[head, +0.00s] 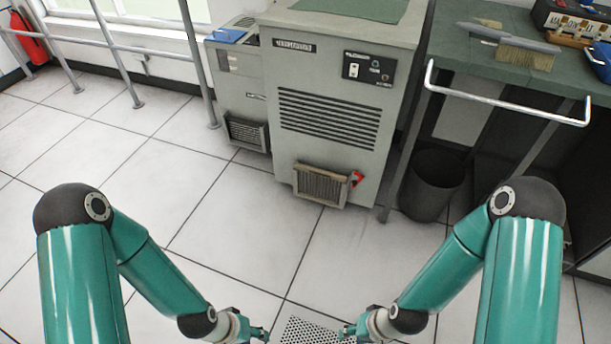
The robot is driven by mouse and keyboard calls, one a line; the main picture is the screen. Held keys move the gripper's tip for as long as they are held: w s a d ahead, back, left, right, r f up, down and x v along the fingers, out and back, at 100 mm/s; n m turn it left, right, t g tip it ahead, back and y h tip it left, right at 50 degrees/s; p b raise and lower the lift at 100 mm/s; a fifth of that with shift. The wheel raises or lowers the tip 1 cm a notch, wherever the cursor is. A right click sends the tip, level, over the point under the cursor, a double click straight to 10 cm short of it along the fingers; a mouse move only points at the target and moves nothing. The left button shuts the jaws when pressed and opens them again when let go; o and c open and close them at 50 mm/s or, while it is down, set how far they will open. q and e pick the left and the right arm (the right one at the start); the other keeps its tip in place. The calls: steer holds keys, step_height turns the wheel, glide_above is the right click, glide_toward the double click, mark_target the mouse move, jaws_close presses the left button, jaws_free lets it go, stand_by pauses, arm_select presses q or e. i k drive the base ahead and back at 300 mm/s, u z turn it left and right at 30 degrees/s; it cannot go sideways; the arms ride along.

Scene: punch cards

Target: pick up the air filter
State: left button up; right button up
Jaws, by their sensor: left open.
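What looks like the air filter (322,185) is a tan-framed, ribbed panel at the foot of the large grey machine (335,70). It sits low on the machine's front, with a small red part at its right edge; whether it is fixed or loose I cannot tell. My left gripper (262,333) is low at the bottom of the head view, open and well short of the filter. My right gripper (347,332) is to its right, also far from the filter. Its fingers are too small to tell open from shut.
A perforated plate (304,333) shows between my grippers. A smaller cabinet (238,75) with a dark grille (246,132) stands left of the machine. A black bin (432,184) and green-topped bench (500,75) are right. Railings (120,65) stand left. Tiled floor ahead is clear.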

mark_target(319, 185)
steer(key=u, duration=0.2)
steer(key=i, duration=1.15)
steer(key=z, duration=0.65)
steer(key=i, duration=0.8)
steer(key=z, duration=0.6)
steer(key=k, duration=0.75)
steer(key=z, duration=0.25)
steer(key=i, duration=0.75)
steer(key=u, duration=0.1)
